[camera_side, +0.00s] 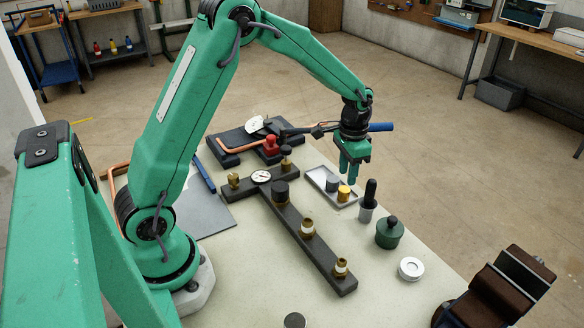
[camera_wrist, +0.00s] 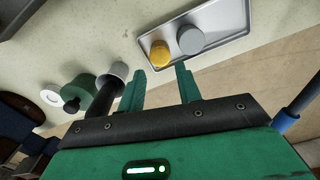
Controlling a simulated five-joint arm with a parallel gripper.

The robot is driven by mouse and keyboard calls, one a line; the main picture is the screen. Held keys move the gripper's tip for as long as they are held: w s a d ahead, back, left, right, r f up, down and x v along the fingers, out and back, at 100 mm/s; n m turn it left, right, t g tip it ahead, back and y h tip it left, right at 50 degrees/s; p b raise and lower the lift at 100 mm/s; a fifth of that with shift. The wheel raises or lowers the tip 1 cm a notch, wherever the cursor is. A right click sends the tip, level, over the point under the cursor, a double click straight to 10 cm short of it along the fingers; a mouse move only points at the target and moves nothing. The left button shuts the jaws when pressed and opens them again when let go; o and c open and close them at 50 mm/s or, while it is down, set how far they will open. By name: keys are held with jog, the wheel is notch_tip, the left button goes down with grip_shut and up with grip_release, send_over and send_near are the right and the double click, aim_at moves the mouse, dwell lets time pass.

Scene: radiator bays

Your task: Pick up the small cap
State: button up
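A shallow grey tray (camera_side: 318,178) lies on the bench below my gripper. In it stand a brass-yellow cap (camera_side: 344,193) and a grey cap (camera_side: 332,184), side by side. The wrist view shows the yellow cap (camera_wrist: 160,53), the grey cap (camera_wrist: 190,40) and the tray (camera_wrist: 235,20). The yellow one looks slightly smaller. My gripper (camera_side: 348,178) hangs above the tray with its fingers pointing down. In the wrist view my gripper (camera_wrist: 161,78) has its two fingers apart, nothing between them, and the yellow cap shows just beyond the tips.
A black-handled brush or tool in a grey cup (camera_side: 367,207), a green jar (camera_side: 389,233) and a white ring (camera_side: 411,268) stand right of the tray. A dark manifold bar (camera_side: 325,255) with brass fittings and a black cap (camera_side: 280,190) lies to the left.

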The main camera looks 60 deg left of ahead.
aim_at(344, 189)
jog(key=shift+s+f, duration=0.1)
jog(key=shift+f, duration=2.75)
jog(key=c, duration=0.6)
